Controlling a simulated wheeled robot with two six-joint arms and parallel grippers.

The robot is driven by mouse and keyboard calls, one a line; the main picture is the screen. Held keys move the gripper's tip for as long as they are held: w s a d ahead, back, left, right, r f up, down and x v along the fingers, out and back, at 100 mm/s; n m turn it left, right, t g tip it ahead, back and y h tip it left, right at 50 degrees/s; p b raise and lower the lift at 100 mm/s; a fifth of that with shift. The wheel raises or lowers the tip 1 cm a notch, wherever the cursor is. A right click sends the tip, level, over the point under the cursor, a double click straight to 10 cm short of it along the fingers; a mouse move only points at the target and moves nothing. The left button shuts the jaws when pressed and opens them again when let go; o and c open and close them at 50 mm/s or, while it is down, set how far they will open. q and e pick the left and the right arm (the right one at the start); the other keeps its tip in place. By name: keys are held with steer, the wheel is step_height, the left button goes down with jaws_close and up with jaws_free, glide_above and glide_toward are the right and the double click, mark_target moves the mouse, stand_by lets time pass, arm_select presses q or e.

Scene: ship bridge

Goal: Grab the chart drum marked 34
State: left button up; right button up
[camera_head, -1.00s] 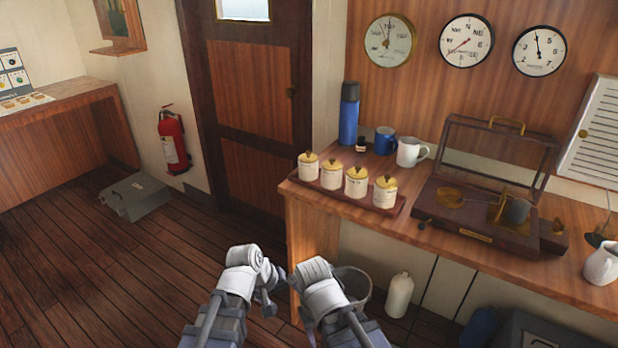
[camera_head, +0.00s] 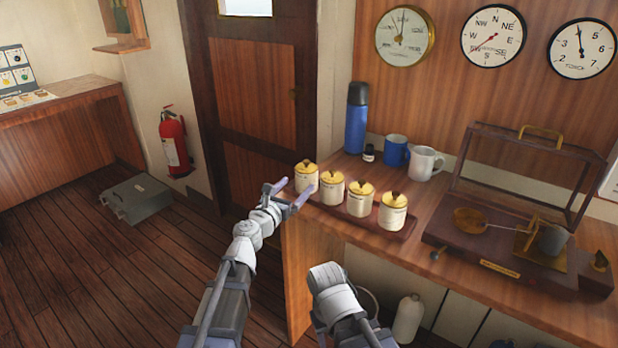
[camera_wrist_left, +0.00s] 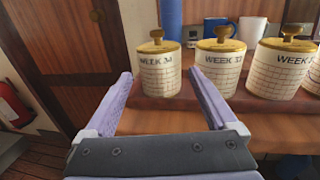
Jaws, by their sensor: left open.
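The chart drum marked WEEK 34 (camera_wrist_left: 159,70) is a cream cylinder with a yellow lid and brass knob. It stands upright at the left end of a row, and in the head view it is the leftmost drum (camera_head: 305,179). My left gripper (camera_head: 297,188) is open, just in front of this drum at the counter's left corner. In the left wrist view its two fingers (camera_wrist_left: 160,78) point toward the drum, one on each side in the picture, with nothing held. Part of my right arm shows low in the head view, but its gripper cannot be seen.
The drum marked WEEK 33 (camera_wrist_left: 220,68) stands close to the right, with more drums beyond on the same dark tray (camera_head: 392,239). A blue flask (camera_head: 356,120), a blue mug (camera_head: 396,151) and a white mug (camera_head: 425,163) stand behind. A glass-lidded instrument (camera_head: 500,262) is at right.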

mark_target(307, 177)
arm_select(q)
steer(key=shift+f+b+x, duration=0.2)
steer(key=shift+x, duration=1.8)
steer(key=shift+f+b+x, duration=0.15)
steer(key=shift+f+x, duration=0.1)
steer(key=shift+x, duration=1.7)
steer(key=c, duration=1.2)
